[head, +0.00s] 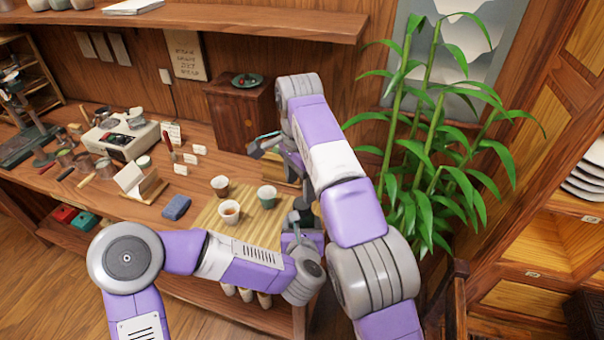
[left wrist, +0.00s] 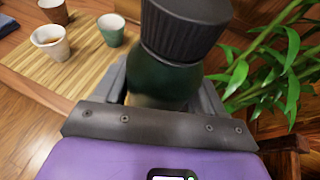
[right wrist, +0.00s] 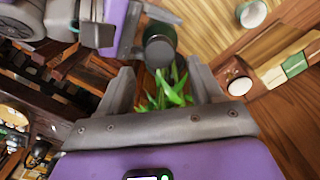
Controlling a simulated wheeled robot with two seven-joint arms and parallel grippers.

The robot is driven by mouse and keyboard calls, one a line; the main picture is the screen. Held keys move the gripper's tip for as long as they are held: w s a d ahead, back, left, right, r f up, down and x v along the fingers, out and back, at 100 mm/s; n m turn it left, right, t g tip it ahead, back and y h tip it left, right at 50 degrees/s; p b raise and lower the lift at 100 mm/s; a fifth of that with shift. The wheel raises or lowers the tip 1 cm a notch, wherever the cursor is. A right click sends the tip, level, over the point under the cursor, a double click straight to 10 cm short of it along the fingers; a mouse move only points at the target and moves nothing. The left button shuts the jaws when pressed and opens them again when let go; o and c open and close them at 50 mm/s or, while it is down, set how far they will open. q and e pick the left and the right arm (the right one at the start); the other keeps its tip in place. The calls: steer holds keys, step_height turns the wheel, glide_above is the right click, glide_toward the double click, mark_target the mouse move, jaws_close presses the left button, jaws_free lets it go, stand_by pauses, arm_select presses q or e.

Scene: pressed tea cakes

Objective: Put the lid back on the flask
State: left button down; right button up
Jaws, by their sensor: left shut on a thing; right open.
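The flask has a dark green body (left wrist: 160,78) and stands in my left gripper (left wrist: 165,95), which is shut on it. The black ribbed lid (left wrist: 183,28) is on top of the body; I cannot tell how tightly it sits. In the head view the dark flask (head: 304,208) shows partly behind my right arm, above my left gripper (head: 302,236). My right gripper (head: 266,144) is open and empty, over the back of the table. In the right wrist view the dark lid top (right wrist: 160,52) shows beyond the open right fingers (right wrist: 163,82), apart from them.
A brown cup (head: 220,186), a cup of tea (head: 229,213) and a green cup (head: 267,197) stand on the bamboo mat (head: 208,220). A folded blue cloth (head: 176,207) lies left of it. A tall plant (head: 430,150) stands at right. A wooden cabinet (head: 240,115) stands behind.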

steer(key=n, duration=0.4)
steer(key=shift+r, duration=0.15)
steer(key=n, duration=0.3)
steer(key=shift+r+n, duration=0.1)
steer(key=shift+n, duration=0.2)
steer(key=n, duration=0.3)
steer(key=shift+r+n, duration=0.15)
steer(key=shift+n, duration=0.25)
steer(key=n, duration=0.3)
steer(key=shift+r+n, duration=0.1)
steer(key=shift+n, duration=0.2)
steer(key=n, duration=0.3)
steer(key=shift+r+n, duration=0.15)
steer(key=shift+n, duration=0.15)
steer(key=n, duration=0.3)
steer(key=shift+r+n, duration=0.15)
steer(key=shift+n, duration=0.25)
steer(key=n, duration=0.3)
steer(key=shift+d+r, duration=0.1)
steer(key=shift+r, duration=0.05)
steer(key=n, duration=0.5)
steer(key=shift+r, duration=0.15)
